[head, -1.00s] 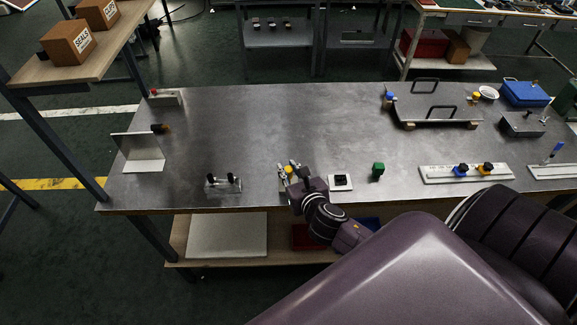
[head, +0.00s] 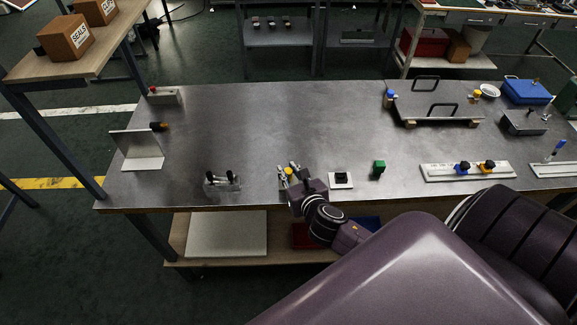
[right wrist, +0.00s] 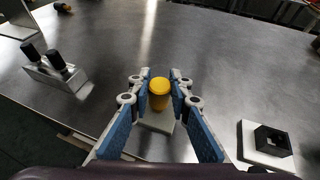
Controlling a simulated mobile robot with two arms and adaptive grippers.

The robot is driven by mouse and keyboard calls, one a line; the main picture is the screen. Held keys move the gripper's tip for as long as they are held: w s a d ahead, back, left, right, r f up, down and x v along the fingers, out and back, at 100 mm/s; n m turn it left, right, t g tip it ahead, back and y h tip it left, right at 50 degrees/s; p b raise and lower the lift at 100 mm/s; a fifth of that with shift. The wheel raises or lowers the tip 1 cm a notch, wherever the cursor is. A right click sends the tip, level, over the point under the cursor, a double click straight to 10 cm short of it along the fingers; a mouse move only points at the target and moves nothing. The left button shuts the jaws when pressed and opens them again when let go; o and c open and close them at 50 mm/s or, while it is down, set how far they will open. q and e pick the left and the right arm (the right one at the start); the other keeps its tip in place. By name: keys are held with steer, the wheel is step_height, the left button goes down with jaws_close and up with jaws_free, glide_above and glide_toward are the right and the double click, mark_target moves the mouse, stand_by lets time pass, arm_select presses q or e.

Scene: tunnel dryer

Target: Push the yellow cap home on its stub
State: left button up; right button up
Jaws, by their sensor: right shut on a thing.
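The yellow cap (right wrist: 159,88) stands upright between the fingers of my right gripper (right wrist: 160,92) in the right wrist view. A pale base block (right wrist: 160,122) shows below it on the steel bench; the stub itself is hidden. In the head view the yellow cap (head: 289,171) is a small spot between the fingertips of my right gripper (head: 289,170), near the bench's front edge. My right gripper is shut on the cap. I cannot tell how far down the cap sits. My left gripper is not in view.
A holder with two black-topped pegs (head: 222,183) stands to the left. A white plate with a black square socket (head: 341,181) lies close on the right, beside a green block (head: 379,168). A white rail (head: 440,172) is farther right.

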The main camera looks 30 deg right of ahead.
steer(key=shift+f+b, duration=0.45)
steer(key=shift+f, duration=0.35)
steer(key=o, duration=1)
steer(key=shift+s, duration=0.1)
steer(key=v, duration=1.1)
steer(key=shift+s+a+r, duration=0.1)
steer(key=shift+s+r, duration=0.05)
steer(key=shift+s, duration=0.25)
